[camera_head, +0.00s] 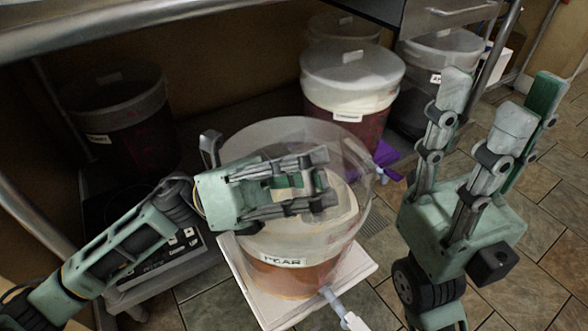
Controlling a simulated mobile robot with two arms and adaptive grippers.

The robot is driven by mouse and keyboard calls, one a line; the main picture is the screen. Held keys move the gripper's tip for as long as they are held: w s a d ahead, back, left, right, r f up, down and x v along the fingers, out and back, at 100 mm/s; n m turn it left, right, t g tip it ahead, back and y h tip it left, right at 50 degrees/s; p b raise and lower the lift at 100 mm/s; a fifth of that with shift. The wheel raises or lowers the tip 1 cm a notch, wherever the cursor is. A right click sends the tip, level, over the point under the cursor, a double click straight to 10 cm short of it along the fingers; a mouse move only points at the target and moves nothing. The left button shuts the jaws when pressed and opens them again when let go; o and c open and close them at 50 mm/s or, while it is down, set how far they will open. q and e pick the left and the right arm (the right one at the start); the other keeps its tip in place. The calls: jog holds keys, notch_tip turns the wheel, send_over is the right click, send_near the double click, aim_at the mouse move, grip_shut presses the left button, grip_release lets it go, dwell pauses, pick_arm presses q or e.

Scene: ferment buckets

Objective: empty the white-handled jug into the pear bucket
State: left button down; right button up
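The pear bucket (283,262), clear-walled and labelled PEAR, stands upright on a pale board in the middle. Orange-brown contents show low in it, with a pale round area above. My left gripper (328,180) is over the bucket's top, its fingers pointing right. A small pale patch shows between its fingers; I cannot tell whether it is a held handle or the background. A clear curved outline (362,165) shows beyond the fingertips; I cannot tell whether it is the jug or the bucket's wall. No white-handled jug shows clearly. My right gripper (497,95) points up with fingers apart, empty, right of the bucket.
Lidded buckets stand behind: a reddish one (350,85), a darker one (440,65) and one at the left (118,115). A grey device with buttons (165,265) is left of the pear bucket. A tap (334,301) sticks out in front. A metal shelf (160,25) hangs above.

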aim_at(340, 217)
pick_arm(q)
jog(key=s+d+f+m+y, duration=0.3)
jog(key=s+f+m+y, duration=0.1)
jog(key=m, duration=0.3)
jog(key=shift+s+f+g+y, duration=0.2)
jog(key=shift+s+g+y, duration=0.1)
jog(key=shift+s+y, duration=0.45)
